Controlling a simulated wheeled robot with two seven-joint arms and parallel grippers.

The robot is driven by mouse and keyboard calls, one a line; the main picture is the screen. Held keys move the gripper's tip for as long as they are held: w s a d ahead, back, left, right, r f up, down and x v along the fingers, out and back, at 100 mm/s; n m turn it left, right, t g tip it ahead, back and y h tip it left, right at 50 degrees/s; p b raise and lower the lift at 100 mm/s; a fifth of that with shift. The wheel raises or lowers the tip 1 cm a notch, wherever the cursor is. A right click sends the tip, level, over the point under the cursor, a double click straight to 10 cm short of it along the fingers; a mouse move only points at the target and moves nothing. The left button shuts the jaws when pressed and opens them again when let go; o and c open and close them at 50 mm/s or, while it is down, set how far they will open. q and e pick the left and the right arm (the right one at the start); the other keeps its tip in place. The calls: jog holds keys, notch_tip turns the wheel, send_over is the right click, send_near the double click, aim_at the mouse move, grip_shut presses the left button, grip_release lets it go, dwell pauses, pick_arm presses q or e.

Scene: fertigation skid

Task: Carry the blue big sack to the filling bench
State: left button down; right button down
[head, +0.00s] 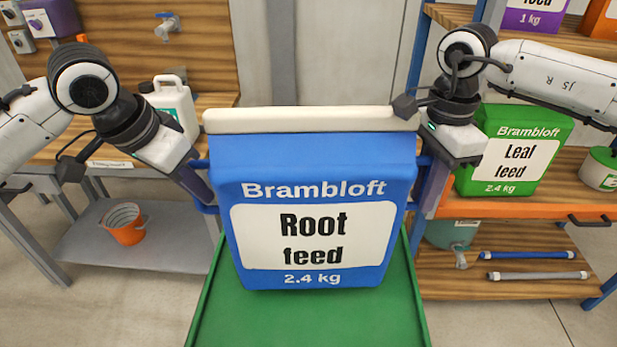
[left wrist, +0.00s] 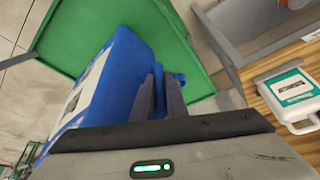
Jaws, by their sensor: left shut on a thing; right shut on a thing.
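The blue big sack (head: 316,165) is upright in the middle of the head view, with a cream top edge and a label reading "Root feed 2.4 kg". It is over a green tray (head: 308,320); I cannot tell whether it touches it. My left gripper (head: 200,188) is shut on the sack's left side, at a blue handle. In the left wrist view the fingers (left wrist: 165,97) press at the blue sack (left wrist: 115,75). My right gripper (head: 432,172) is shut at the sack's right side; its fingertips are partly hidden. A wooden bench (head: 85,148) stands behind on the left.
A white jug (head: 172,104) stands on the bench, and an orange bucket (head: 126,224) on the grey shelf below. On the right, an orange-edged rack (head: 520,208) holds a green "Leaf feed" sack (head: 512,150). Pipes (head: 530,255) lie on its lower shelf.

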pick_arm(q)
jog(key=shift+r, duration=0.2)
pick_arm(e)
jog(key=shift+s+r, duration=0.1)
jog(key=shift+s, duration=0.05)
